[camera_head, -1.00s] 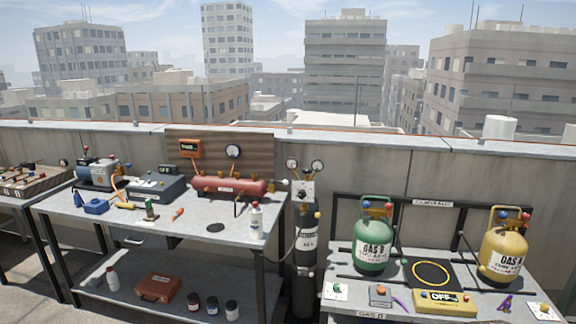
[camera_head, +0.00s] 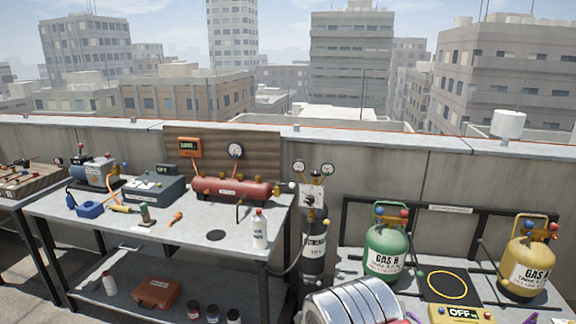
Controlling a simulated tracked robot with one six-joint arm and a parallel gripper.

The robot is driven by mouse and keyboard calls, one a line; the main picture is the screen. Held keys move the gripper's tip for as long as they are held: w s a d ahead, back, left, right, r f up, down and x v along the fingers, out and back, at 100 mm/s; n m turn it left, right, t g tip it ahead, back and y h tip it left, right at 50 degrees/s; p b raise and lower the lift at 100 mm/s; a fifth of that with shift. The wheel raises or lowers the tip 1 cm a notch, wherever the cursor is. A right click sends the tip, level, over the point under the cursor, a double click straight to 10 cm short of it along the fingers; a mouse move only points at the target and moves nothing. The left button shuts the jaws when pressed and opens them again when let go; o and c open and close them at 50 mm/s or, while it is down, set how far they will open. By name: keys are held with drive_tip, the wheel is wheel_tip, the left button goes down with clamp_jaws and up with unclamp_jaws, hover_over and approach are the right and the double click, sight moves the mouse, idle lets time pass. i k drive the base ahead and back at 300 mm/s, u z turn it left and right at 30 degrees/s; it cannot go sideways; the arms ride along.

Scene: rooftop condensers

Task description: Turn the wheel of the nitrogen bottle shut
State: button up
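The nitrogen bottle (camera_head: 314,262) is a dark upright cylinder with a white label, standing in the gap between the two benches near the wall. A pale plate (camera_head: 312,196) with a small dark knob and two round gauges (camera_head: 327,169) are at its top. I cannot pick out the bottle's wheel clearly or tell how far it is turned. The lower part of the bottle is hidden behind a shiny ribbed metal cylinder, which looks like part of my arm. My gripper is not in view.
The left bench holds a red tank (camera_head: 232,189), a white spray bottle (camera_head: 260,229) and tools. The right bench holds a green gas bottle (camera_head: 387,248), a yellow gas bottle (camera_head: 527,258) and a black scale (camera_head: 446,286). A hose (camera_head: 292,266) runs beside the nitrogen bottle.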

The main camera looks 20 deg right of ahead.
sight(315, 173)
drive_tip(key=u, duration=0.15)
drive_tip(key=i, duration=0.9)
drive_tip(key=z, duration=0.6)
drive_tip(key=i, duration=0.95)
drive_tip(key=z, duration=0.65)
